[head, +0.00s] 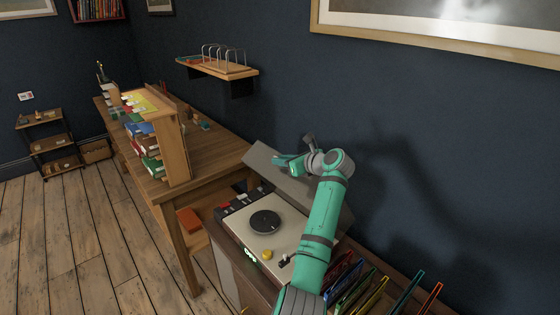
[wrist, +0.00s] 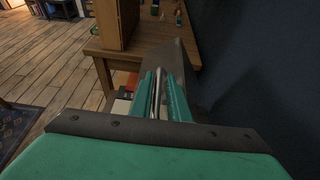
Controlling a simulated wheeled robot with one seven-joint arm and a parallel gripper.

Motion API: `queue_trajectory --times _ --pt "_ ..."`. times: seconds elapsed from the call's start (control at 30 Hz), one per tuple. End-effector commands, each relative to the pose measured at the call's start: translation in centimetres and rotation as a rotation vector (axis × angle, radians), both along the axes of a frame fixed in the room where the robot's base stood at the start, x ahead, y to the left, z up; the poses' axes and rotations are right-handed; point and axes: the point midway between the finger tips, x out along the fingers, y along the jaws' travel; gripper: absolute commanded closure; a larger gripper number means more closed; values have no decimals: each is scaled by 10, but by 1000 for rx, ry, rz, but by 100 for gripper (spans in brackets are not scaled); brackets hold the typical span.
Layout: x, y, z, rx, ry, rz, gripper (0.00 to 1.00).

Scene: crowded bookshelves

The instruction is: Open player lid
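The record player (head: 248,240) sits on a wooden cabinet, with a pale deck, a dark round platter (head: 265,222), a yellow knob and an "OFF" label. Its grey lid (head: 262,163) is raised and tilted up along the wall side, so the deck is uncovered. My gripper (head: 284,161) is at the lid's upper edge, and my arm covers part of the lid and deck. In the wrist view the two teal fingers (wrist: 161,92) are close together with the lid's thin edge between them; the lid (wrist: 174,62) extends beyond them.
A wooden table (head: 215,150) with a small bookcase (head: 172,150) stands to the left. A wall shelf with wire dividers (head: 225,68) hangs above it. Several coloured record sleeves (head: 375,295) stand to the right of the player. The wall is close behind; open floor lies at left.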

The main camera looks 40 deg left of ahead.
Motion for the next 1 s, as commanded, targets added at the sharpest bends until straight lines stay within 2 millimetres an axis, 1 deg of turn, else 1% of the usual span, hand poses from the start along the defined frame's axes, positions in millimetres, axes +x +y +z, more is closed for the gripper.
queue_trajectory --times 0.17,0.23,0.37,0.5,0.7,0.83,1.0 --pt "-2 -1 1 0 0 2 85" --pt "-3 -5 3 1 0 2 85" --pt "-5 -25 10 0 -3 -1 85" --pt "-9 -52 20 0 -2 -5 85" --pt "-16 -82 32 0 -1 -4 85" --pt "-19 -94 37 1 0 -3 85" --pt "-21 -99 40 0 0 -2 85"
